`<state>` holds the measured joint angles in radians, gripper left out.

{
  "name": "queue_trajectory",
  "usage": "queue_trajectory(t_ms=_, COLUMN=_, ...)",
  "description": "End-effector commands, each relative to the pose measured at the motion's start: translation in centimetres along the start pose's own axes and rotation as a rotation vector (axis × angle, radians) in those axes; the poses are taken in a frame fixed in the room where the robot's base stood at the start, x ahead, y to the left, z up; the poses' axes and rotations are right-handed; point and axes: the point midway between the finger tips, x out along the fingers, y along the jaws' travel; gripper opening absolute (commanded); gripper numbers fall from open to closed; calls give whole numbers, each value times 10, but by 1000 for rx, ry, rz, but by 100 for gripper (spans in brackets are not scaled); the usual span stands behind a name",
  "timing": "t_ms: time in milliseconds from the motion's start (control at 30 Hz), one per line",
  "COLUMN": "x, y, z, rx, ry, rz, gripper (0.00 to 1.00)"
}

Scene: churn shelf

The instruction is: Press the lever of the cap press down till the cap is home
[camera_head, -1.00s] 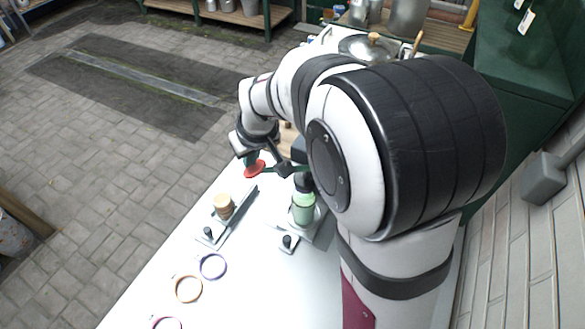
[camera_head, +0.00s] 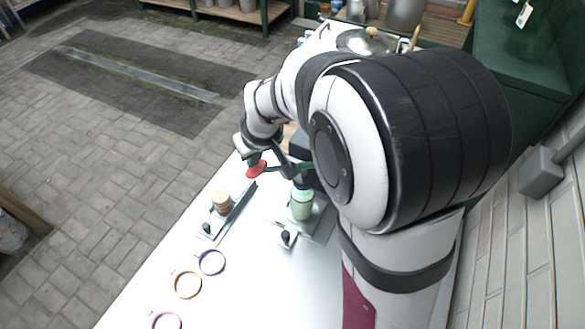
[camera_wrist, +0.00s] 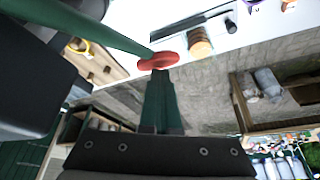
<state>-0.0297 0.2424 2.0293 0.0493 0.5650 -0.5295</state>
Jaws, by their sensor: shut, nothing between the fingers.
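The cap press has a dark green lever (camera_wrist: 98,28) with a red grip (camera_wrist: 160,61) at its end. The grip also shows in the head view (camera_head: 257,169). My gripper (camera_wrist: 160,76) is shut and empty, its fingertips at the red grip and seemingly touching it from above. A pale green bottle (camera_head: 302,206) stands upright on the press base, under the dark press head (camera_head: 303,182). My arm hides much of the press, and I cannot see the cap clearly or tell how it sits.
A tan jar (camera_head: 222,201) stands on a grey fixture left of the bottle; it also shows in the wrist view (camera_wrist: 199,42). Black-knobbed clamps sit in front of both. Several coloured rings, one orange (camera_head: 187,285), lie on the white table (camera_head: 255,285). A lidded pot (camera_head: 366,43) stands behind.

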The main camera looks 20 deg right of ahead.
Motion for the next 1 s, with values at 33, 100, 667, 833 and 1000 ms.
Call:
queue_trajectory(t_ms=33, x=0, y=0, z=0, rx=0, ry=-1, rz=0, gripper=0)
queue_trajectory(t_ms=100, x=1, y=0, z=1, rx=0, ry=-1, rz=0, gripper=0)
queue_trajectory(t_ms=667, x=8, y=4, z=14, rx=3, ry=-12, rz=-2, gripper=0)
queue_trajectory(t_ms=833, x=8, y=4, z=15, rx=4, ry=-14, rz=-2, gripper=0)
queue_trajectory(t_ms=1000, x=9, y=4, z=15, rx=4, ry=-15, rz=-1, gripper=0)
